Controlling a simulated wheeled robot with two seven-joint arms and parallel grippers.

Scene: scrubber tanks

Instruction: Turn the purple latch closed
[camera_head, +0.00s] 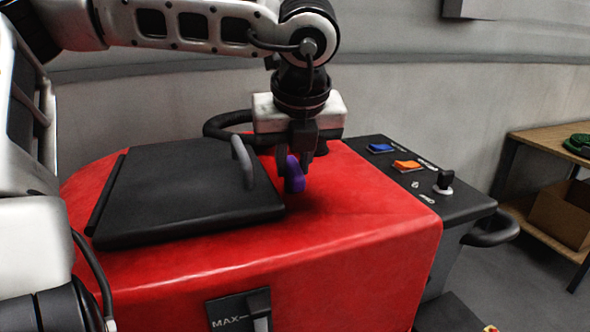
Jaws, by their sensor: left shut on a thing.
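The purple latch (295,181) stands on the red top of the scrubber (350,220), just right of the black lid (190,200). The lid lies flat and carries a grey handle (243,162) near its right edge. My left gripper (296,165) points down from above and is shut on the latch. Its fingers hide the upper part of the latch. The right gripper is not in view.
A black control panel (425,165) with a blue switch (380,148), an orange switch (407,165) and a knob (444,181) lies to the right. A wooden shelf (548,130) with a cardboard box (563,212) stands at the far right. A grey wall is behind.

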